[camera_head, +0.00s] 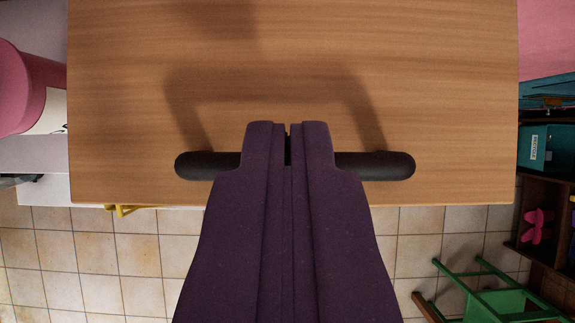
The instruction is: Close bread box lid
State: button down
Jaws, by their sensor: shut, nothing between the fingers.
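A wide wooden panel (440,60) with a dark bar handle (380,166) fills most of the head camera view; it looks like the bread box lid. The handle lies across the panel near its lower edge and casts a shadow on the wood. My purple gripper (288,132) comes up from the bottom, shut and empty. Its fingers cross in front of the handle's middle and hide that part. Whether they touch the handle cannot be told. The box's inside and the lid's hinge are not visible.
A pink canister (28,85) stands left of the panel on a white surface. At the right are shelves (545,200) with teal boxes and a pink item. Below is a tiled floor (90,260) with a green stool (490,290) at the lower right.

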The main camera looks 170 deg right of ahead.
jog(key=shift+s+f, duration=0.1)
jog(key=shift+f, duration=0.25)
jog(key=f+b, duration=0.1)
jog(key=b, duration=0.1)
jog(key=f+b, duration=0.1)
jog(key=shift+s+d+f+t+b, duration=0.1)
jog(key=shift+s+t+b, duration=0.2)
jog(key=shift+b, duration=0.05)
jog(key=shift+s+f+b, duration=0.1)
jog(key=shift+s+b, duration=0.05)
jog(key=shift+b, duration=0.15)
jog(key=shift+s, duration=0.2)
